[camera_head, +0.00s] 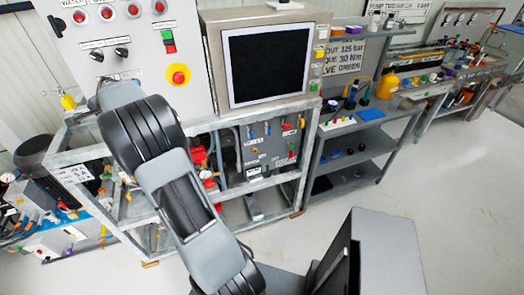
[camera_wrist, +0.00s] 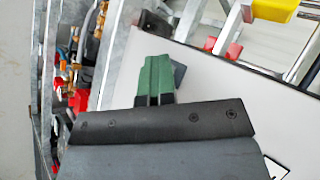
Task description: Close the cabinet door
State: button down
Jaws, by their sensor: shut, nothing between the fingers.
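A light grey cabinet front (camera_head: 152,75) with red lamps, black knobs and a red stop button on yellow stands at the upper left of the head view. I cannot tell there whether its door is ajar. My arm reaches up to its lower left part, and my gripper is hidden there. In the wrist view my gripper (camera_wrist: 158,80) has its green fingers together and empty. They lie over the top left part of a pale flat panel (camera_wrist: 225,88), which may be the door; contact cannot be judged.
A grey metal frame (camera_head: 305,165) with pipes and valves stands below the cabinet. A dark screen (camera_head: 268,63) is right of it. A shelf rack (camera_head: 355,172) stands further right. The floor (camera_head: 455,215) at the right is clear. Metal rails and a yellow part (camera_wrist: 270,9) border the panel.

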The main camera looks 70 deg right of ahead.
jog(key=shift+w+d+r, duration=0.1)
jog(key=shift+d+r, duration=0.1)
jog(key=shift+r, duration=0.15)
jog(key=s+a+r+b, duration=0.3)
jog(key=s+a+r, duration=0.35)
jog(key=a, duration=0.25)
jog(key=s+a+f+n+g, duration=0.3)
jog(key=s+f+n, duration=0.3)
jog(key=f+n, duration=0.1)
jog(key=s+a+f+n+g, duration=0.1)
jog(key=s+a+f+n, duration=0.2)
jog(key=s+a+n, duration=0.3)
jog(key=s+a+f+n+g+y, duration=0.1)
jog(key=s+a+f+n, duration=0.2)
jog(key=s+a+n, duration=0.3)
jog(key=s+a, duration=0.4)
jog(key=s, duration=0.2)
jog(key=shift+f+n, duration=0.15)
jog(key=shift+n, duration=0.15)
jog(key=shift+d, duration=0.1)
